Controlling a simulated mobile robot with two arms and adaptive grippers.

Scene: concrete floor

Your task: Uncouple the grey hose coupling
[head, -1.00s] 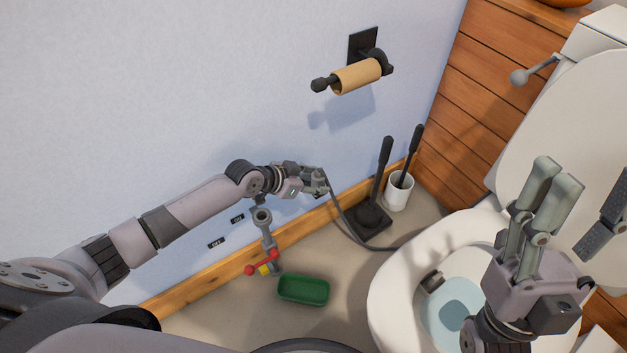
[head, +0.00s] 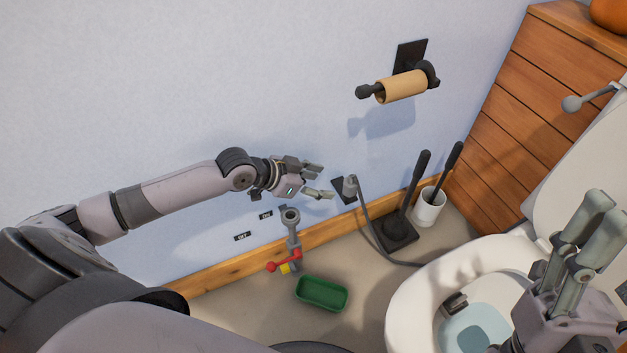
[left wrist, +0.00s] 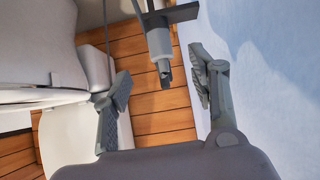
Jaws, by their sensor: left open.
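The grey hose coupling (head: 349,187) sits at a small dark plate (head: 342,190) on the wall, with the grey hose (head: 368,225) hanging from it to the floor. My left gripper (head: 325,180) is open and empty, just left of the coupling and apart from it. In the left wrist view the coupling (left wrist: 159,45) shows beyond and between the spread fingers of my left gripper (left wrist: 160,95), its narrow end towards me. My right gripper (head: 612,220) is at the right edge, partly cut off, its visible fingers pointing up, nothing seen in them.
A grey pipe (head: 292,222) with a red-handled valve (head: 284,260) stands below my left gripper by two small wall labels. A green tray (head: 321,293) lies on the floor. A dark brush stand (head: 397,232), white brush cup (head: 428,207), toilet (head: 428,281) and paper roll (head: 402,86) are right.

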